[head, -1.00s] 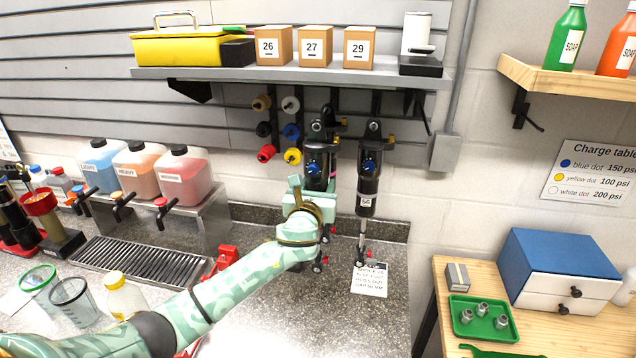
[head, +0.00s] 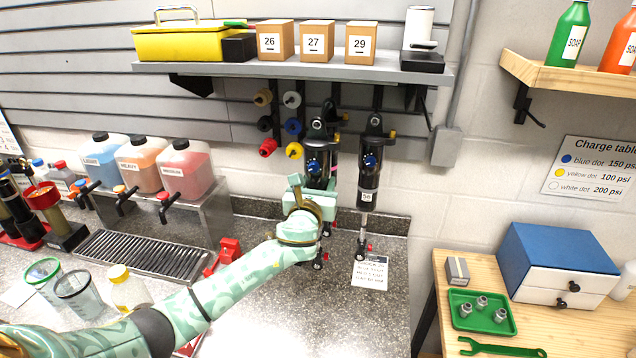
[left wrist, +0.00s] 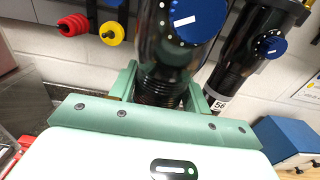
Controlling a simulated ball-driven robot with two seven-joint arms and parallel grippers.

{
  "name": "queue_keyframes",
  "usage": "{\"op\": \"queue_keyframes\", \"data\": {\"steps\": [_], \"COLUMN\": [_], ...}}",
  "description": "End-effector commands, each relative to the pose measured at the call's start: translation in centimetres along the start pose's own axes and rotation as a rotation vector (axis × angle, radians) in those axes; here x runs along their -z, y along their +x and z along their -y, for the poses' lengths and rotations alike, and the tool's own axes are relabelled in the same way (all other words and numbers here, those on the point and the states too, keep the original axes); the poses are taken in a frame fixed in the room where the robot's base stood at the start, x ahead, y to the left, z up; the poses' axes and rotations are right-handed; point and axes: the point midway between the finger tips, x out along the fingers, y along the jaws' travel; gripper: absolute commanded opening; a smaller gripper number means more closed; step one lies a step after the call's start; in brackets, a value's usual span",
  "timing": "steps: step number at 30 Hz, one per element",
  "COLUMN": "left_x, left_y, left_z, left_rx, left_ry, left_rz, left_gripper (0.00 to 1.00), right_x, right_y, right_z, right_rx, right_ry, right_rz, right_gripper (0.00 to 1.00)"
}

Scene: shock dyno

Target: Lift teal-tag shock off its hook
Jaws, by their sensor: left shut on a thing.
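A black shock (head: 317,160) with a blue knob hangs upright below the shelf in the head view. My left gripper (head: 309,190) is shut around its body, below the knob. In the left wrist view the shock (left wrist: 165,35) stands between the two fingers of the gripper (left wrist: 162,88), with its ribbed lower part between them. The gripper hides much of its lower half in the head view. I cannot make out a teal tag, or whether the top is clear of its hook. A second black shock (head: 369,180), tagged 56, hangs just to the right. My right gripper is not in view.
The grey shelf (head: 300,75) with numbered boxes is close above the shocks. Coloured spools (head: 293,150) stick out of the wall to the left. A white card (head: 369,273) lies on the counter below. The counter (head: 290,315) in front is mostly clear.

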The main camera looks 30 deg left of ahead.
Motion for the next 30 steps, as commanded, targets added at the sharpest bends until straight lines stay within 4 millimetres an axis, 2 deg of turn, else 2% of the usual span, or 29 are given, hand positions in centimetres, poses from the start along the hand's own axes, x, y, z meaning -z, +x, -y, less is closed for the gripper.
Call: {"op": "queue_keyframes", "data": {"steps": [3, 15, 30], "left_x": [-0.6, -0.5, -0.5], "left_y": [-0.8, -4.2, -4.9], "left_z": [0.0, 0.0, 0.0], "left_rx": [0.0, -0.001, 0.0], "left_ry": [0.0, -0.001, -0.001], "left_rz": [0.005, 0.006, 0.006], "left_gripper": [0.0, 0.0, 0.0], "right_x": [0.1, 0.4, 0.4], "right_y": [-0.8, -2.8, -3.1], "right_z": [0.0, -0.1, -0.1], "right_rx": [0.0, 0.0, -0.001], "right_ry": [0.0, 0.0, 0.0], "right_rz": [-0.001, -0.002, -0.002], "right_gripper": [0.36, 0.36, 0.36]}}
